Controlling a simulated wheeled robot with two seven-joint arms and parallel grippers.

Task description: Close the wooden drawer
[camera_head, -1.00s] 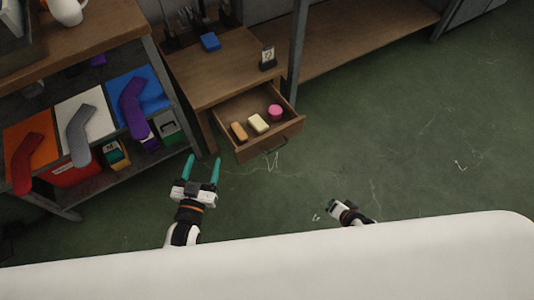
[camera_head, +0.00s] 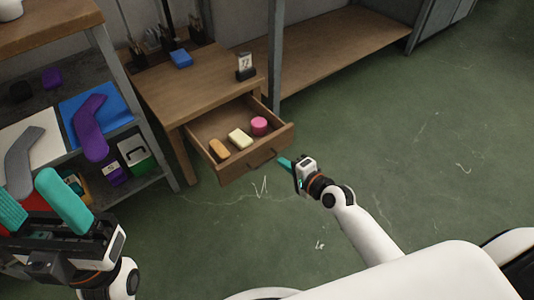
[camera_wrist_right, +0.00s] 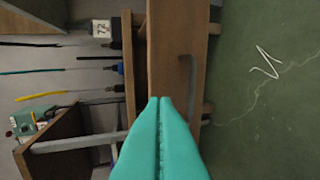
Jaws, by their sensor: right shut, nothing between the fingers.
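The wooden drawer (camera_head: 250,164) is pulled out of the small wooden table (camera_head: 165,85). Inside lie an orange item (camera_head: 219,149), a cream block (camera_head: 239,139) and a pink round item (camera_head: 259,126). My right gripper (camera_head: 284,162) is shut and empty, close to the right part of the drawer front. In the right wrist view its teal fingers (camera_wrist_right: 160,135) are together, pointing at the drawer front (camera_wrist_right: 167,75) and its dark handle (camera_wrist_right: 188,85); I cannot tell if they touch. My left gripper (camera_head: 40,205) is open, at the lower left, away from the drawer.
A shelf rack at the left holds a purple sock form (camera_head: 90,128) on a blue sheet and a grey sock form (camera_head: 22,160). A blue item (camera_head: 181,59) and a number stand (camera_head: 245,67) sit on the table. The green floor at right is clear.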

